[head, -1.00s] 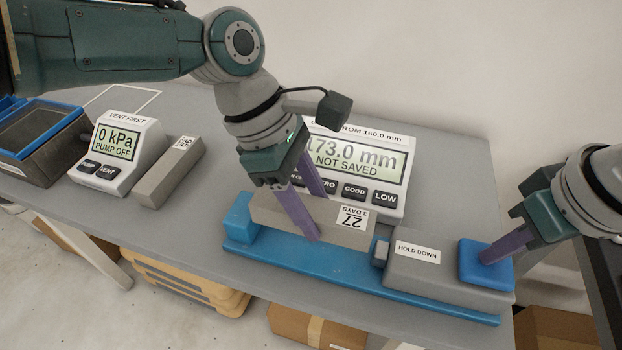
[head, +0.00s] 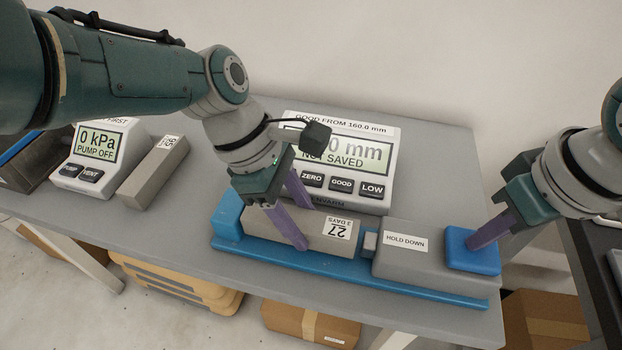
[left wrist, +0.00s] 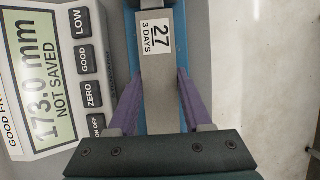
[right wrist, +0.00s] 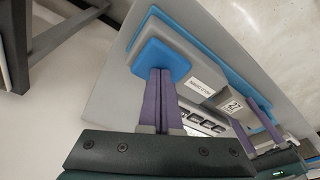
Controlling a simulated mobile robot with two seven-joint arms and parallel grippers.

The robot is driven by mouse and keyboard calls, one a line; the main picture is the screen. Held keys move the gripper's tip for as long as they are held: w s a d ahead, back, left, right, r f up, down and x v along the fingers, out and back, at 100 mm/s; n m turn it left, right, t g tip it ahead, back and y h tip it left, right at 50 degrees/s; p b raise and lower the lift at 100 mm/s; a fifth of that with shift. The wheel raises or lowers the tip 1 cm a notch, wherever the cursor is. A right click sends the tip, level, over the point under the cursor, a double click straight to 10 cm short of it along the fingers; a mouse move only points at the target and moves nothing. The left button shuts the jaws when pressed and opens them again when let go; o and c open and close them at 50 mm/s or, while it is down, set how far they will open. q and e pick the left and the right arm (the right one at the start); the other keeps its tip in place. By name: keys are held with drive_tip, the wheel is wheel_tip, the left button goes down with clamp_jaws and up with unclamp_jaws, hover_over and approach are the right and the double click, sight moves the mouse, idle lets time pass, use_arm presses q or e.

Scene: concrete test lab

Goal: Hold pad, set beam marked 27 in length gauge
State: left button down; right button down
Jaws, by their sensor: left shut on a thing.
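The grey beam marked 27 (head: 322,243) lies lengthwise in the blue length gauge (head: 290,257), between its left end block and the small plunger (head: 369,243). My left gripper (head: 307,226) is shut across the beam's middle; the left wrist view shows its purple fingers on both sides of the beam (left wrist: 157,90). The gauge display (left wrist: 43,85) reads 173.0 mm, NOT SAVED. My right gripper (head: 472,246) is shut, its fingertips at the blue pad (head: 482,259) on the HOLD DOWN block (head: 400,264). The right wrist view shows its fingers together against the pad (right wrist: 160,60).
ZERO, GOOD and LOW buttons (head: 342,185) sit on the gauge's display box behind the beam. Another labelled grey beam (head: 150,175) and a pump box (head: 97,155) reading 0 kPa, PUMP OFF, stand at left. Bare grey table (head: 165,225) lies between.

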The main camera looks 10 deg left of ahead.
idle(0.4)
use_arm(q)
drive_tip(key=shift+c, duration=1.2)
unclamp_jaws()
drive_tip(key=shift+w+r, duration=0.15)
drive_tip(key=shift+r, duration=0.25)
wheel_tip(320, 180, up, 2)
drive_tip(key=shift+r, duration=2.1)
drive_tip(key=shift+r, duration=0.2)
use_arm(e)
drive_tip(key=shift+r, duration=0.15)
use_arm(q)
wheel_tip(320, 180, up, 11)
drive_tip(key=p, duration=1.1)
use_arm(e)
wheel_tip(320, 180, up, 10)
